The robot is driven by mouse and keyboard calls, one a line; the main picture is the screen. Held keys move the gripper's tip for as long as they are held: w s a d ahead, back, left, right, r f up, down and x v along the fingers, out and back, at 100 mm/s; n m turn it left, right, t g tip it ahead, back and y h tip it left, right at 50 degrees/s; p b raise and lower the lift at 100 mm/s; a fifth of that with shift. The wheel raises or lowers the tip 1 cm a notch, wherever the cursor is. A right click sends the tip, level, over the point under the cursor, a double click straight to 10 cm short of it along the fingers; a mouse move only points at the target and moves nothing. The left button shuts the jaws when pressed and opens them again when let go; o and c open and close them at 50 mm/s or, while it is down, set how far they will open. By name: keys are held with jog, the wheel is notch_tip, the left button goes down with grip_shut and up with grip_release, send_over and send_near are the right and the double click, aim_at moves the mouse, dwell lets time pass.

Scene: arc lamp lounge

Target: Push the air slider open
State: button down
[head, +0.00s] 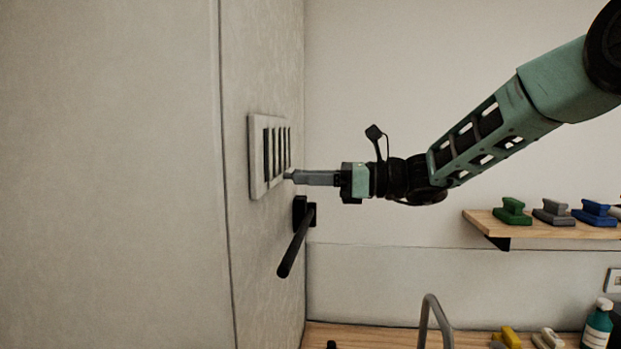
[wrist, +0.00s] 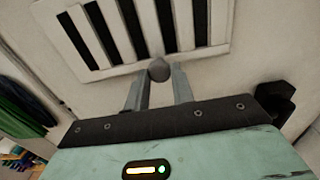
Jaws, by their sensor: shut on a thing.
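The air slider is a pale vent plate (head: 257,160) with several dark upright slots, set on the wall at centre left. In the wrist view the plate (wrist: 70,35) fills the top, with dark slots between pale bars. A small grey knob (wrist: 159,69) stands at its lower edge. My gripper (head: 289,175) reaches the plate's lower right part from the right. In the wrist view my gripper's fingers (wrist: 158,88) are shut on the knob, one on each side. The fingers hide the knob in the head view.
A black bar handle (head: 293,247) sticks out just below the vent. A wooden shelf (head: 540,229) with green, grey and blue blocks is at right. A counter below holds a grey curved tube (head: 434,315) and a bottle (head: 597,325).

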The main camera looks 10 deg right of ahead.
jog(key=c, duration=1.2)
grip_release()
jog(key=shift+w+d, duration=0.15)
jog(key=shift+w, duration=0.05)
jog(key=shift+o, duration=0.2)
jog(key=b+v, duration=0.5)
jog(key=v, duration=1.2)
jog(key=shift+d+b, duration=0.2)
jog(key=shift+b, duration=0.1)
jog(key=shift+s, duration=0.15)
